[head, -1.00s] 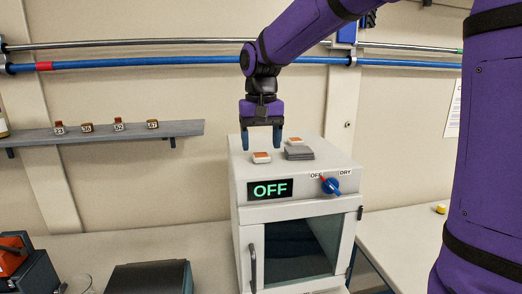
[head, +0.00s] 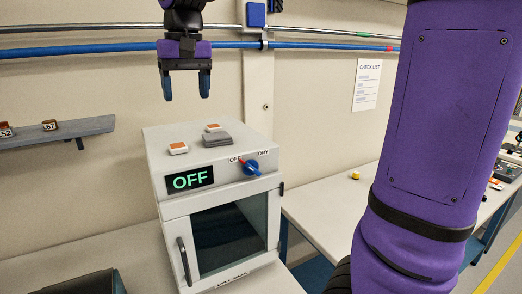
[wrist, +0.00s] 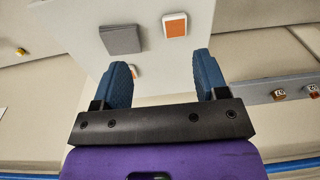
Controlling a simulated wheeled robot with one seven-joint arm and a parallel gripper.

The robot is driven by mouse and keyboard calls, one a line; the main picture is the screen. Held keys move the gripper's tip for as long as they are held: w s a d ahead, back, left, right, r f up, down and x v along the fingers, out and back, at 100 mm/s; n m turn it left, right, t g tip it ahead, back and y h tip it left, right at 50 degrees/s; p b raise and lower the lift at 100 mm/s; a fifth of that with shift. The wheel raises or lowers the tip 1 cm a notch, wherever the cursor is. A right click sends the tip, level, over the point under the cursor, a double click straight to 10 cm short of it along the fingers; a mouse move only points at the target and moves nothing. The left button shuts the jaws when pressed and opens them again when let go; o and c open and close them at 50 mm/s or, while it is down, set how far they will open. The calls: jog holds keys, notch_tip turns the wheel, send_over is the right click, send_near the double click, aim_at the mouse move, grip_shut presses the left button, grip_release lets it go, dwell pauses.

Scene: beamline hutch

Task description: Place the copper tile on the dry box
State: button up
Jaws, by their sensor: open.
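The dry box (head: 158,152) is a white cabinet on the bench with a glass door, a green OFF display (head: 190,180) and a blue knob (head: 251,168). On its top lie two white tiles with copper-orange faces, a front-left tile (head: 178,148) and a rear tile (head: 213,128), plus a flat grey piece (head: 217,140). The wrist view shows one orange-faced tile (wrist: 175,26), the grey piece (wrist: 121,40) and part of the other tile beside a fingertip. My gripper (head: 186,96) is open and empty, fingers down, above and apart from the box top.
Blue and metal pipes (head: 330,45) run along the wall behind my gripper. A small yellow object (head: 356,175) lies on the right bench (head: 330,205), which is otherwise mostly clear near the box.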

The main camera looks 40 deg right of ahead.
jog(key=s+d+f+t, duration=0.1)
jog(key=s+f, duration=0.2)
jog(key=s, duration=0.4)
jog(key=s+d+f+n+t, duration=0.1)
jog(key=s+d+f+t, duration=0.1)
jog(key=s, duration=0.5)
jog(key=s+d+f+n+t, duration=0.1)
jog(key=s+f, duration=0.3)
jog(key=s, duration=0.3)
jog(key=shift+d+f+t, duration=0.3)
jog(key=shift+d+f, duration=0.05)
jog(key=shift+d, duration=0.05)
jog(key=shift+s+d, duration=0.1)
